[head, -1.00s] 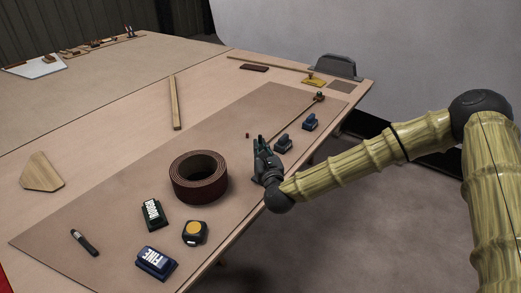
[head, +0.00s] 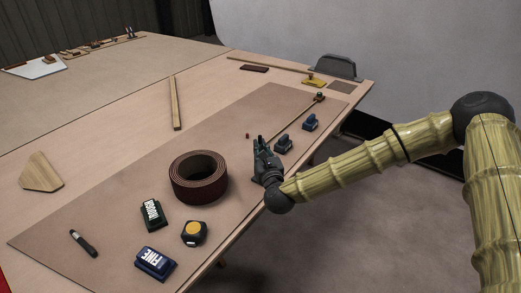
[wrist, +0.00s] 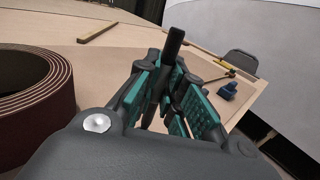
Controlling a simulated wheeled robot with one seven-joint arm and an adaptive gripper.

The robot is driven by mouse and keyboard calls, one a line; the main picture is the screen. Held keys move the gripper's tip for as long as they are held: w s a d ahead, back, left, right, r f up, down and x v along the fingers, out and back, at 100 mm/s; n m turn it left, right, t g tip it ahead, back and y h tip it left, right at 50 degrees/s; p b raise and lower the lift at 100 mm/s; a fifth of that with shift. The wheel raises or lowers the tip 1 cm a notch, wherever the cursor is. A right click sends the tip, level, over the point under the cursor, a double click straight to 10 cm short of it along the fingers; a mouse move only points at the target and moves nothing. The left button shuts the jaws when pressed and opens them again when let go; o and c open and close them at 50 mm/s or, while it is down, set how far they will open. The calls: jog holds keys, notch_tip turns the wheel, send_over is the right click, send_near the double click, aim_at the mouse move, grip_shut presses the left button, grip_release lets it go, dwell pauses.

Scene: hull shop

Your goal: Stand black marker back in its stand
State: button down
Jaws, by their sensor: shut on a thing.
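My gripper (head: 262,147) is over the right edge of the brown mat, just right of the dark red abrasive roll. In the wrist view its green-padded fingers (wrist: 168,80) are shut on a black marker (wrist: 175,42), which stands nearly upright with its upper end above the pads.
The abrasive roll (head: 198,178) stands left of my gripper. The mat's middle (head: 215,135) is mostly clear.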

jog(key=shift+f+b, duration=1.65)
jog(key=shift+b, duration=1.05)
dwell(3.7)
jog(key=c, duration=1.5)
grip_release()
jog(key=shift+o, duration=0.2)
jog(key=v, duration=1.2)
